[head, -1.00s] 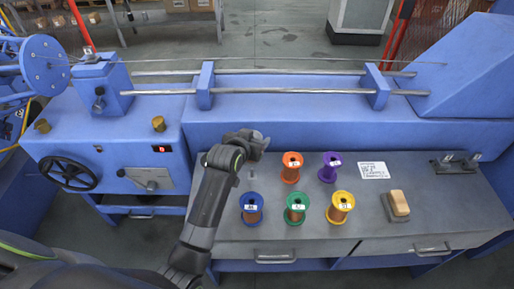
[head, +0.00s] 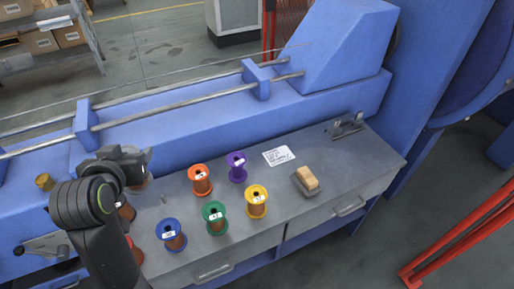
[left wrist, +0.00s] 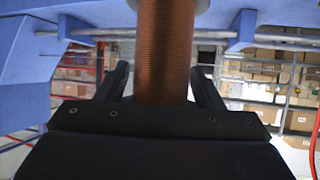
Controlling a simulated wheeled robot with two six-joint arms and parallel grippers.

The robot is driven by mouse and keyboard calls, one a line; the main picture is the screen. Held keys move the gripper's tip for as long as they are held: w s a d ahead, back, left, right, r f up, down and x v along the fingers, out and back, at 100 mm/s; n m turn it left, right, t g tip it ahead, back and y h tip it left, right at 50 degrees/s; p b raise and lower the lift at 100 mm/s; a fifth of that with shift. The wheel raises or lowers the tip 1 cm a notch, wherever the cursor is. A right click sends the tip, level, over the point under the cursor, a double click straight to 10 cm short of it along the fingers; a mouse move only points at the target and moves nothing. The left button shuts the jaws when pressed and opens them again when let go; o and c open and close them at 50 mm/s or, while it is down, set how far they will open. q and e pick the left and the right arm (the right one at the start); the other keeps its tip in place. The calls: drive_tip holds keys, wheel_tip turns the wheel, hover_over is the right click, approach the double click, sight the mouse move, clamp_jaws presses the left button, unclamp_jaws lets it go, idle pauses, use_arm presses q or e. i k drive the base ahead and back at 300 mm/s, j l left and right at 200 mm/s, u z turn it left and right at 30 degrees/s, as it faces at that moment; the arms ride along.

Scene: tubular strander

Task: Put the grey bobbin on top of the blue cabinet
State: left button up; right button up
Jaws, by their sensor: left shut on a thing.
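My left gripper (head: 136,162) is above the left end of the grey worktop in the head view. It is shut on a bobbin (left wrist: 165,50) wound with copper wire, upright between the two fingers in the left wrist view. The bobbin's pale greyish flange (left wrist: 172,4) shows at the top edge of that view; its other end is hidden. In the head view the gripper and arm hide most of it. A blue cabinet (head: 18,195) with a brass knob is at the left edge, partly behind my arm. My right gripper is not in view.
Orange (head: 200,180), purple (head: 237,167), blue (head: 171,235), green (head: 214,218) and yellow (head: 256,202) bobbins stand on the grey worktop (head: 330,200). A tan block (head: 307,179) and a white label (head: 278,155) lie to their right. Metal rods (head: 170,112) run behind.

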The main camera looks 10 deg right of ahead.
sight(355, 159)
drive_tip(key=l, duration=0.45)
drive_tip(key=i+l+z, duration=0.1)
drive_tip(key=l, duration=0.4)
drive_tip(key=i+l, duration=0.1)
drive_tip(key=l, duration=0.8)
drive_tip(key=i+l+z, duration=0.1)
drive_tip(key=l, duration=0.35)
drive_tip(key=i+l, duration=0.1)
drive_tip(key=l, duration=0.35)
drive_tip(key=i+l+z, duration=0.1)
drive_tip(key=l, duration=0.35)
